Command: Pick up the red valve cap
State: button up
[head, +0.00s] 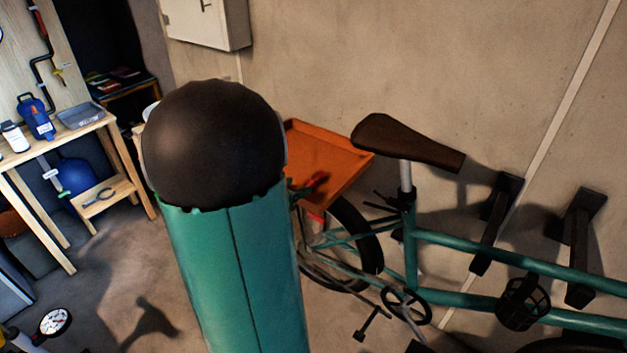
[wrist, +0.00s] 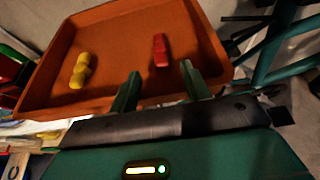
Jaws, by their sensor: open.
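The red valve cap (wrist: 160,50) lies in the orange tray (wrist: 120,27) in the wrist view, a small elongated red piece right of the tray's middle. My gripper (wrist: 160,84) is open and empty, its two green fingers apart at the tray's near side. The cap lies ahead of the gap between the fingertips, and neither finger appears to touch it. In the head view the orange tray (head: 343,168) is partly hidden by my arm. A small red shape shows there near the tray's front, but I cannot tell if it is the cap.
A yellow piece (wrist: 80,70) lies in the tray's left part. A green bicycle (head: 480,255) stands close on the right, its brown saddle (head: 400,140) beside the tray. A wooden workbench (head: 70,140) with bottles stands at the left. A wall rises behind.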

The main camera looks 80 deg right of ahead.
aim_at(310, 182)
jog(key=x, duration=0.6)
jog(key=shift+s, duration=0.1)
grip_shut()
